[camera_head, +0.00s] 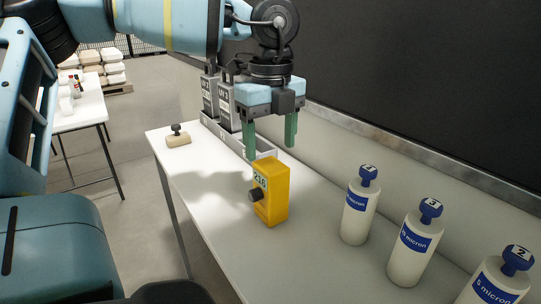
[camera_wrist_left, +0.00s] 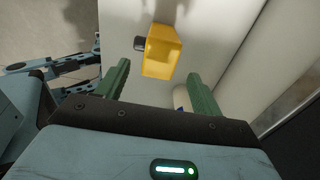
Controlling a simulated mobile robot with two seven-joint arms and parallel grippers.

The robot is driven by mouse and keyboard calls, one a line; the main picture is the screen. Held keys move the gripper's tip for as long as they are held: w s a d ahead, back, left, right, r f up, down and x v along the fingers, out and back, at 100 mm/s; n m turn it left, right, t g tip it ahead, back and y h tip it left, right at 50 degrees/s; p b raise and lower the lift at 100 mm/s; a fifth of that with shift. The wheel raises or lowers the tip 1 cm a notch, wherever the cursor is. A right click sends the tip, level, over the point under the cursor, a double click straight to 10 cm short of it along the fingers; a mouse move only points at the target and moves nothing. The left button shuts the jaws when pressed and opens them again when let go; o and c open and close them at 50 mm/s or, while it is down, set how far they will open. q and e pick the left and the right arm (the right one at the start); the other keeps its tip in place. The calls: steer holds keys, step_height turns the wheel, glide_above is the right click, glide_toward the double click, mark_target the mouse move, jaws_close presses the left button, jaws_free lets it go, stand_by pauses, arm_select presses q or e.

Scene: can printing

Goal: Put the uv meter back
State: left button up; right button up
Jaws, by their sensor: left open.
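The yellow uv meter (camera_head: 273,192) stands upright on the white table, with a display reading about 218 and a dark knob on its left side. It also shows in the left wrist view (camera_wrist_left: 162,52), beyond the fingertips. My left gripper (camera_head: 271,150) is open and empty, with green fingers pointing down. It hangs above and just behind the meter, apart from it. In the left wrist view the two fingers (camera_wrist_left: 158,82) are spread wide with nothing between them. My right gripper is not in view.
A grey rack (camera_head: 241,145) with upright grey units stands behind the gripper along the wall. A stamp with a dark handle (camera_head: 178,138) lies at the table's far left. Several white bottles with blue caps (camera_head: 358,210) stand at right. The front middle of the table (camera_head: 225,205) is clear.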

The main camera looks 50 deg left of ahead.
arm_select(q)
step_height(320, 180, up, 6)
stand_by(0.9)
